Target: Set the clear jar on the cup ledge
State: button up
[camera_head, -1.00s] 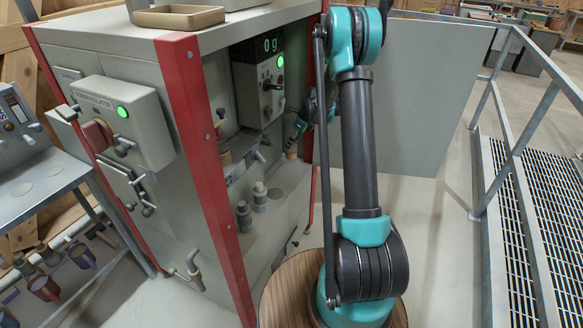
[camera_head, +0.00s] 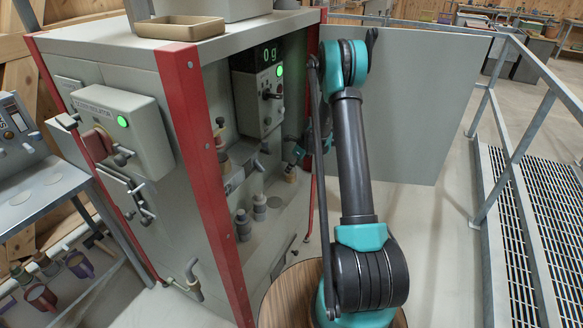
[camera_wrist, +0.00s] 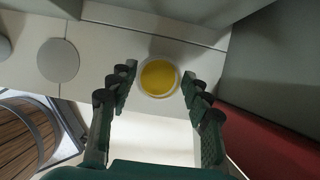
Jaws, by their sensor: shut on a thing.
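In the wrist view, a round jar with a pale clear rim and yellow contents (camera_wrist: 158,77) sits between the dark green fingers of my gripper (camera_wrist: 158,80), seen from above. My gripper is shut on it. In the head view my gripper (camera_head: 301,150) is small and partly hidden behind my arm, at the open front of the machine, right of the control box. A small jar shape (camera_head: 290,173) shows under it. A pale ledge surface (camera_wrist: 105,55) lies beyond the jar in the wrist view; I cannot tell whether the jar touches it.
Grey cylinders (camera_head: 259,207) stand in the machine's recess. A control box (camera_head: 258,100) with a green light and a "0 g" display hangs above. A red post (camera_head: 200,170) borders the recess on the left. A metal railing (camera_head: 520,130) stands at right.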

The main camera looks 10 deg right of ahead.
jog(key=o, duration=1.3)
jog(key=v, duration=1.1)
jog(key=s+r+n, duration=0.6)
jog(key=s, duration=0.3)
jog(key=s+n+h, duration=0.1)
jog(key=s+n, duration=0.5)
jog(key=s, duration=0.4)
jog(key=s+n+t+h, duration=0.1)
jog(key=s+n, duration=0.5)
jog(key=s, duration=0.4)
jog(key=s+n+h, duration=0.1)
jog(key=s+n, duration=0.6)
jog(key=s, duration=0.4)
jog(key=shift+a+r+h, duration=0.2)
jog(key=shift+h, duration=0.2)
